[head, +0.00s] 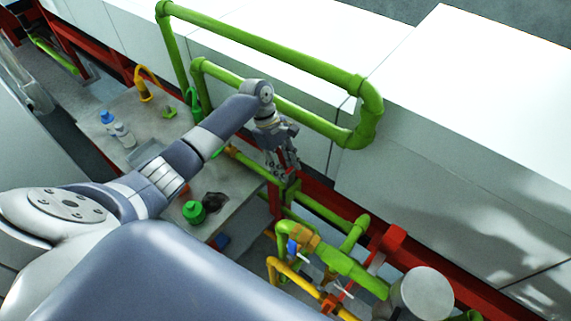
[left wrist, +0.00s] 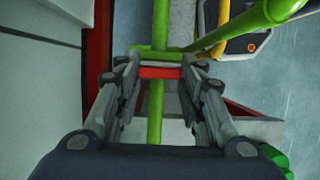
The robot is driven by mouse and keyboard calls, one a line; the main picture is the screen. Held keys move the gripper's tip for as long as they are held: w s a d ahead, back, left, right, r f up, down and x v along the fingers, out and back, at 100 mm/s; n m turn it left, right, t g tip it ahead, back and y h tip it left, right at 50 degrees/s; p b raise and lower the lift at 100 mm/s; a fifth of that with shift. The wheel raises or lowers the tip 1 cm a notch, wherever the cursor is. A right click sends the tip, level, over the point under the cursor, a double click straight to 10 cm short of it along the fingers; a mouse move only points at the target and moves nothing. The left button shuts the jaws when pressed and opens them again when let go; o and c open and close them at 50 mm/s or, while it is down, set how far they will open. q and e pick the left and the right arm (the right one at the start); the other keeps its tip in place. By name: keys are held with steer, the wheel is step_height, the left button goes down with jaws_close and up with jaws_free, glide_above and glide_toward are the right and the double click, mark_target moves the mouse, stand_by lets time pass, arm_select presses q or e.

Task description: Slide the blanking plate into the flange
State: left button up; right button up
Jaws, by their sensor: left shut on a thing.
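My left gripper (head: 283,172) reaches down to the green pipe beside the white housing; it also shows from behind in the left wrist view (left wrist: 163,74). Its fingers are shut on a thin red plate, the blanking plate (left wrist: 160,72), which spans the gap between the fingertips. The green flange (left wrist: 158,56) on the pipe lies just beyond the plate. The plate's edge looks close to the flange or against it; I cannot tell whether it is inside the slot. In the head view the fingers mostly hide the plate. My right gripper is not in view.
Thick green pipes (head: 270,48) run above and behind my left arm along the white housing (head: 470,120). Green and yellow valve piping (head: 340,262) stands to the right.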

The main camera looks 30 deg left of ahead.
arm_select(q)
steer(key=shift+f, duration=1.05)
steer(key=o, duration=1.2)
steer(key=shift+r, duration=0.1)
steer(key=v, duration=1.2)
steer(key=shift+d, duration=0.1)
